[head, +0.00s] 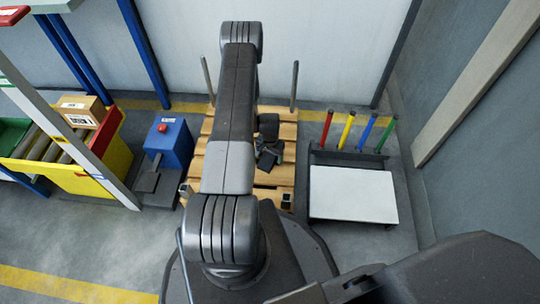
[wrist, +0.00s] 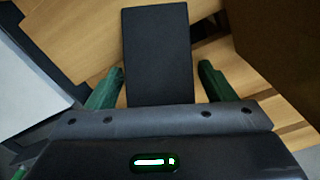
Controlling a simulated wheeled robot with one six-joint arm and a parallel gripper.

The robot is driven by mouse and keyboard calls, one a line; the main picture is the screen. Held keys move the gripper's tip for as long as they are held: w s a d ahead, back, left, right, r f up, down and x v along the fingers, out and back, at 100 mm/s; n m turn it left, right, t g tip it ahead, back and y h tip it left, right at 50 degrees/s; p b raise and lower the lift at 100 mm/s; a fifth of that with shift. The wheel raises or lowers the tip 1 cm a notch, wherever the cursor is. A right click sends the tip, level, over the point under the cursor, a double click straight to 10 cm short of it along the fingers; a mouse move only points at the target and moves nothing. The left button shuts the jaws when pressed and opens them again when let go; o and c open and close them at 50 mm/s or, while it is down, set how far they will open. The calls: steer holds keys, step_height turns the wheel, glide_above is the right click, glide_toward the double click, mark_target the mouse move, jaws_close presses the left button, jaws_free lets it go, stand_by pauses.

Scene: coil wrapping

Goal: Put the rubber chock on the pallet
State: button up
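The rubber chock looks like a flat black block (wrist: 157,45) in the wrist view, lying between my green fingers. My gripper (wrist: 161,68) is open around it, with a narrow gap on the left and a wider one on the right, where wood shows. The chock's near end is hidden by the gripper body. The wooden pallet (head: 284,180) is under my arm in the head view, and its slats (wrist: 75,25) show behind the chock in the wrist view. My gripper (head: 267,158) is over the pallet's right half; there I cannot separate the chock from the dark fingers.
Grey posts (head: 294,85) stand at the pallet's back corners. Right of it is a dark rack with a white panel (head: 352,194) and several coloured rods. Left are a blue box with a red button (head: 168,145) and a yellow bin (head: 115,160).

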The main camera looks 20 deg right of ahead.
steer(key=shift+r, duration=0.15)
step_height(320, 180, up, 12)
steer(key=p, duration=0.4)
